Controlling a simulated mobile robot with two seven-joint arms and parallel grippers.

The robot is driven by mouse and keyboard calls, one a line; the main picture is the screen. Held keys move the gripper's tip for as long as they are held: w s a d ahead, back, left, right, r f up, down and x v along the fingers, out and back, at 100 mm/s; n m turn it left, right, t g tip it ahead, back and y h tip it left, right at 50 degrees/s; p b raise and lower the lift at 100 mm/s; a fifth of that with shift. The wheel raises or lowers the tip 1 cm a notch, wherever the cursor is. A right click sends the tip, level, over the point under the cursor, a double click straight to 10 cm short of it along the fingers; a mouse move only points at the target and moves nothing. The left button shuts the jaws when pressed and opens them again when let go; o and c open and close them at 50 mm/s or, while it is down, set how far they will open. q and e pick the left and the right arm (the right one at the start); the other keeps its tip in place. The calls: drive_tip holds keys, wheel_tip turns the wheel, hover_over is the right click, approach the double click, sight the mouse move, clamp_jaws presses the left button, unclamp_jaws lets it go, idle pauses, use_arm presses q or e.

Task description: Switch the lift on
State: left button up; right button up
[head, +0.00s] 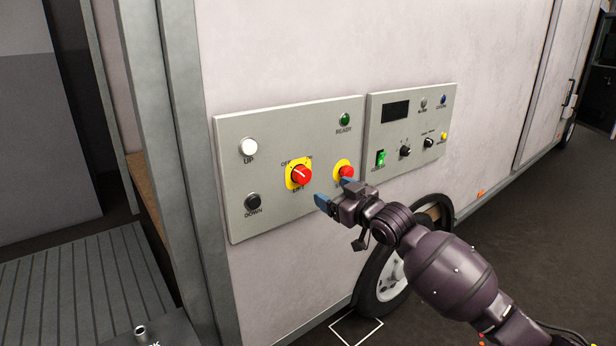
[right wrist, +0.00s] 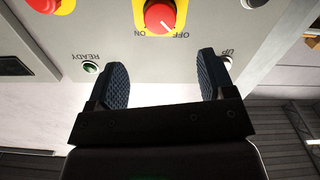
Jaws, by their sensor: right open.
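The lift switch (head: 301,174) is a red rotary knob on a yellow plate, on the left grey control panel (head: 230,150). Its white mark leans up and left, toward the OFF label. My right gripper (head: 335,195) is open and empty, below and right of the switch. In the right wrist view, which shows the panel upside down, the switch (right wrist: 160,15) lies beyond the fingertips of the gripper (right wrist: 162,75), roughly centred between them. The fingers do not touch it. My left gripper is not in view.
A red button on yellow (head: 344,169) sits close behind my right fingertips. The panel also has a white UP button (head: 248,147), a black DOWN button (head: 253,201) and a green READY lamp (head: 345,119). A second panel (head: 388,140) adjoins on the right, above a wheel (head: 385,280).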

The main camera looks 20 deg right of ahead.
sight(305, 176)
drive_tip(key=b+x, duration=0.1)
drive_tip(key=x, duration=0.8)
drive_tip(key=shift+f, duration=0.1)
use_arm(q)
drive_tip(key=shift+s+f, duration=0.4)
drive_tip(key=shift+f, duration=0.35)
use_arm(e)
drive_tip(key=shift+w+a, duration=0.25)
drive_tip(key=shift+w, duration=0.4)
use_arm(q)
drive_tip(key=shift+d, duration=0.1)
use_arm(e)
drive_tip(key=c, duration=0.9)
